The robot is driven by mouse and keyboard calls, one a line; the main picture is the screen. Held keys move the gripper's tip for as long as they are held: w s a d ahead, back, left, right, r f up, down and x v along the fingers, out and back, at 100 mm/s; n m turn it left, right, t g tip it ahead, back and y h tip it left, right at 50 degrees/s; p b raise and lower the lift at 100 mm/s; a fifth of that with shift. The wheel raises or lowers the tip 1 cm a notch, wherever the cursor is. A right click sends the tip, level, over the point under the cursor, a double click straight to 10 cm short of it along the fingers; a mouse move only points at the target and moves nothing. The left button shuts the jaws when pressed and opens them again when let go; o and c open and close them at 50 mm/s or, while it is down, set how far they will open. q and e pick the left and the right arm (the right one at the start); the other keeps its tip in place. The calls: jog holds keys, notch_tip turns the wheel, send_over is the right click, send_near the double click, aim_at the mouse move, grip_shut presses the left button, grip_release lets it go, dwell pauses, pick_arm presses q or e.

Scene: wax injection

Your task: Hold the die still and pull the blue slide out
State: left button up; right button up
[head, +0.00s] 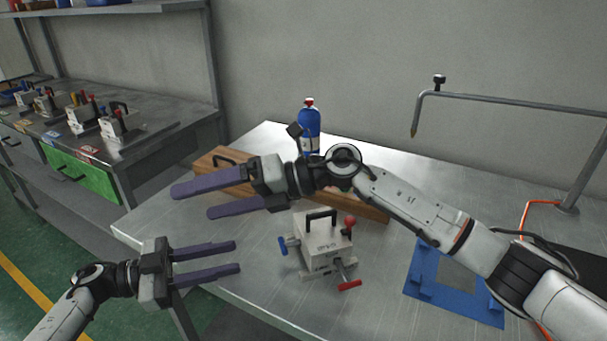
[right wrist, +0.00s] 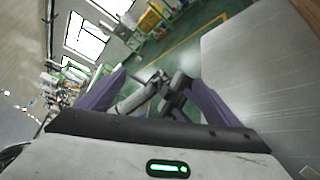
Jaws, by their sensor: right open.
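The die (head: 325,248) is a grey metal block with a black handle on top, standing upright on the metal table. The blue slide (head: 283,246) sticks out of its left side as a blue knob. A red ball knob and a red-handled screw are on its right. My left gripper (head: 238,258) is open and empty, left of the die and apart from it, pointing right. My right gripper (head: 196,201) is open and empty, up and left of the die, pointing left. The right wrist view shows its two fingers (right wrist: 158,85), with my other arm beyond them.
A wooden board (head: 370,208) lies behind the die, with a blue bottle (head: 309,126) beyond. A blue frame (head: 452,308) and a bent metal stand (head: 520,99) are to the right. A side bench (head: 60,115) holds several other dies.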

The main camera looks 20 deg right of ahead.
jog(key=w+d+m+h, duration=0.1)
jog(key=w+d+h, duration=0.2)
jog(key=d, duration=0.7)
pick_arm(q)
jog(key=shift+a, duration=0.1)
pick_arm(e)
notch_tip(320, 180, up, 3)
jog(key=m+g+h, duration=0.3)
jog(key=h, duration=0.9)
send_over(322, 213)
jog(key=shift+f, duration=0.15)
notch_tip(322, 213, down, 10)
jog(key=shift+f, duration=0.1)
